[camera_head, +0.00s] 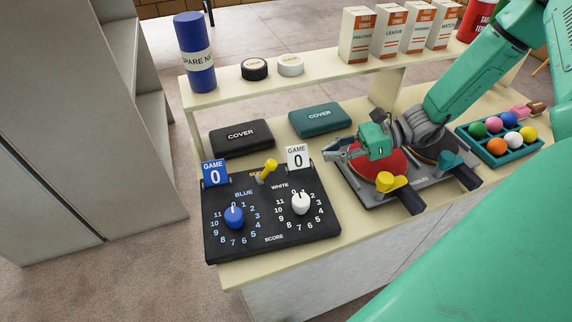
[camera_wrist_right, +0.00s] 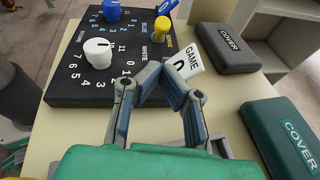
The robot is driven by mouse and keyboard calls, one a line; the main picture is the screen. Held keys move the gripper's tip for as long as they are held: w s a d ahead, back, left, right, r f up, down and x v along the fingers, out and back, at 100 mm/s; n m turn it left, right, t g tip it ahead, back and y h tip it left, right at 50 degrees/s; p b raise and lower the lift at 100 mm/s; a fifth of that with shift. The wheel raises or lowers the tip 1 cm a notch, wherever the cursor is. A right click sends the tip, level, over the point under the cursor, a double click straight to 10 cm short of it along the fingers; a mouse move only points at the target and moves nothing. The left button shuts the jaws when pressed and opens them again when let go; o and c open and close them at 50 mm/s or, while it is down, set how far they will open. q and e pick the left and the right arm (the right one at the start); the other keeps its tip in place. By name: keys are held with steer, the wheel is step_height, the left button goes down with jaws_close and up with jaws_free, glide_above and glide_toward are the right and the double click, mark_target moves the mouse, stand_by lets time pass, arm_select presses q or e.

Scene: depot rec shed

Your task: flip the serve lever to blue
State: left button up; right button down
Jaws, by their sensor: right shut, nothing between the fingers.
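The black scoreboard (camera_head: 225,248) lies on the bench, with a blue dial (camera_head: 233,217) at left and a white dial (camera_head: 300,203) at right. The yellow serve lever (camera_head: 267,171) stands at its top middle, between the blue and white game cards, and leans to the right, toward the white side. The lever also shows in the right wrist view (camera_wrist_right: 161,27), beyond my fingertips. My right gripper (camera_head: 328,150) is shut and empty, to the right of the lever and apart from it, near the white game card (camera_head: 298,156). My left gripper is not in view.
A black cover case (camera_head: 241,137) and a green one (camera_head: 319,119) lie behind the scoreboard. Paddles on a grey tray (camera_head: 375,200) sit under my right arm. A raised shelf behind holds a blue tube (camera_head: 195,50), two round tapes and several boxes.

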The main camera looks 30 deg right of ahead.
mark_target(269, 170)
steer(key=shift+w+f, duration=0.1)
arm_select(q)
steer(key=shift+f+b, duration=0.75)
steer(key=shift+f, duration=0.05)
arm_select(e)
steer(key=x, duration=1)
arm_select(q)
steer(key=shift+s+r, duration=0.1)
